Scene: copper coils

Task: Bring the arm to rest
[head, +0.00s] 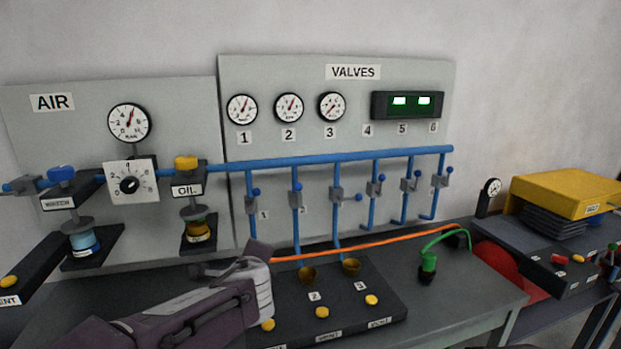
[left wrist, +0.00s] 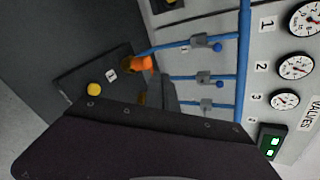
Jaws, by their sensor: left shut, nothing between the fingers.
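My left arm comes in from the lower left in the head view. Its gripper (head: 258,252) is shut and empty, in front of the valve panel (head: 335,220) and above the left part of the dark bench block (head: 385,310). The arm hides part of that block and the bench. My right gripper is out of view.
Blue pipes with valves (head: 345,196) stand behind the gripper. Brass cups (head: 307,276) and yellow buttons (head: 322,312) lie on the block to its right. A green connector (head: 428,264) stands farther right. The oil unit (head: 198,228) is left of the gripper.

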